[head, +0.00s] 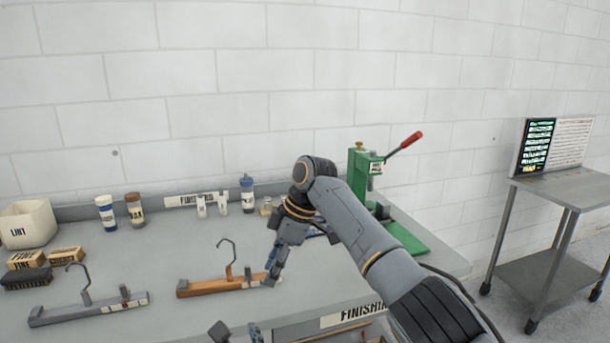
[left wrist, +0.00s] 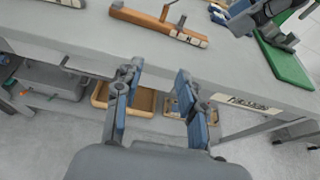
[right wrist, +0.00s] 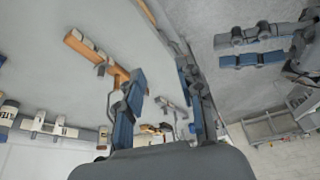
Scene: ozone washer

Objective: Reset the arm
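A wooden hanger (head: 215,287) with a dark hook lies on the grey finishing table (head: 150,240). A grey hanger (head: 85,310) lies to its left. My right gripper (head: 272,272) is over the table at the wooden hanger's right end; whether they touch is unclear. In the right wrist view its fingers (right wrist: 160,90) are apart, with the hanger beside the left finger. My left gripper (head: 236,333) shows only at the bottom edge of the head view. In the left wrist view its fingers (left wrist: 157,85) are apart and empty, in front of the table's front edge.
A green press (head: 365,170) with a red-tipped lever stands at the table's right. Bottles (head: 134,210), a white bin (head: 28,225) and small boxes (head: 66,255) stand at the left and back. A grey cart (head: 560,190) stands apart at right.

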